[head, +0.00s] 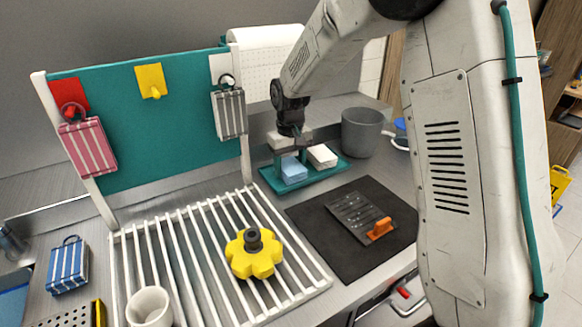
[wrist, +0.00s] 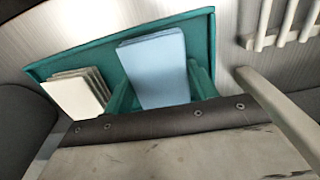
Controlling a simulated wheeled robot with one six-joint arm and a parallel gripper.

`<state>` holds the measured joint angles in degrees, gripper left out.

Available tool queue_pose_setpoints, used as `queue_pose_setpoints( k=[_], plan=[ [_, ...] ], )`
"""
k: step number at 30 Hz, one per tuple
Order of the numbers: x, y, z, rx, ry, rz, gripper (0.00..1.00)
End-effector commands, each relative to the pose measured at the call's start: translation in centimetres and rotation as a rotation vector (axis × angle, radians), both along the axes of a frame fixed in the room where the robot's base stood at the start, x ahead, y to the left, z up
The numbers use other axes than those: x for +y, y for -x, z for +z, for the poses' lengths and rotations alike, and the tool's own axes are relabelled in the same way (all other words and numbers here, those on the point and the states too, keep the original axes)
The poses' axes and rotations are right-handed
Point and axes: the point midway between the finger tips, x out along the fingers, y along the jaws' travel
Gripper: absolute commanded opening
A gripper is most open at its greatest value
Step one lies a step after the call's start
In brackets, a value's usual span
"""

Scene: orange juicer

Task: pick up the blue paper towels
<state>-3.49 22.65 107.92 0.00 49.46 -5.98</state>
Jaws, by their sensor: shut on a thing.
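The blue paper towels (head: 294,171) are a light blue stack at the teal tray (head: 333,169) on the counter. In the wrist view the blue stack (wrist: 153,68) lies between the two green fingers of my gripper (wrist: 162,90). In the head view my gripper (head: 290,160) reaches down from above and is shut on the blue stack. I cannot tell whether the stack still touches the tray. A white stack (head: 322,156) stands in the tray beside it; it also shows in the wrist view (wrist: 76,96).
A grey pot (head: 362,131) stands right of the tray. A black mat (head: 305,219) with a grater (head: 352,213) lies in front. A teal board (head: 160,120) with hanging towels stands at left. A white rack (head: 185,262) holds a yellow knob-like part (head: 254,262).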

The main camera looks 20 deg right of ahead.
Motion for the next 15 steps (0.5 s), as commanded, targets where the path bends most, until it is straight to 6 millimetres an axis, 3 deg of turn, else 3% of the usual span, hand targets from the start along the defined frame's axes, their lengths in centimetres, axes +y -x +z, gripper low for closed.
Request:
queue_pose_setpoints(
  k=[8,15],
  plan=[
    [0.0,-0.1,3.3,-0.004,-0.001,0.000,0.36],
    [0.0,5.4,3.8,-0.001,0.000,0.001,0.36]
  ],
)
